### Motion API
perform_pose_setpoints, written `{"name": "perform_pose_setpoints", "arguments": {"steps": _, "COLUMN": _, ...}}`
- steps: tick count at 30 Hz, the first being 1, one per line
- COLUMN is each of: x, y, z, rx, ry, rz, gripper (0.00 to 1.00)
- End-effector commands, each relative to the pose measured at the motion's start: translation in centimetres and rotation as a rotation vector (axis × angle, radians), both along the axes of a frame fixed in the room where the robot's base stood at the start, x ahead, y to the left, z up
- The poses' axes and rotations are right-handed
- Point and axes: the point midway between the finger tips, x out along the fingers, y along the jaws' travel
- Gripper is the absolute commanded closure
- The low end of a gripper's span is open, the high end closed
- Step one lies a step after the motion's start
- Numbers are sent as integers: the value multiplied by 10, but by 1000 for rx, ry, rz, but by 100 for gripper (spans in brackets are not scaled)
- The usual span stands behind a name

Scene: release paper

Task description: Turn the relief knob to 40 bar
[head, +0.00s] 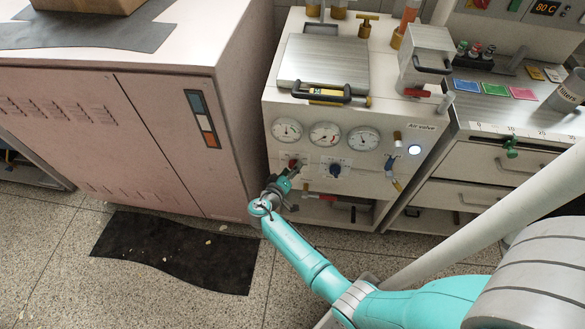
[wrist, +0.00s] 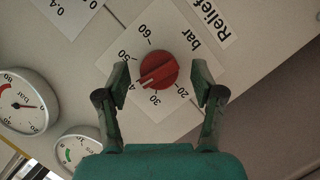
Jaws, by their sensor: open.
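The red relief knob (wrist: 158,72) sits on a white plate with a bar scale (wrist: 205,45) reading 20 to 60, tilted in the wrist view. The white line on the knob points down-left, toward the 40 mark, which one finger partly covers. My gripper (wrist: 160,78) is open, with one finger on each side of the knob and visible gaps between. In the head view my gripper (head: 289,176) is at the panel front, just below the red knob (head: 294,163), partly covering its plate.
Three round gauges (head: 325,135) are above. An air valve handle (head: 396,176) is at the right, and a pink cabinet (head: 160,140) stands at the left.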

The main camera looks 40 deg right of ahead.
Motion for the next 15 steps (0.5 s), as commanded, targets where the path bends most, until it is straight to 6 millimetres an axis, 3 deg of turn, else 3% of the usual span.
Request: {"name": "perform_pose_setpoints", "arguments": {"steps": 15, "x": -31, "y": 86, "z": 22, "rx": 0, "ry": 0, "rz": 4, "gripper": 32}}
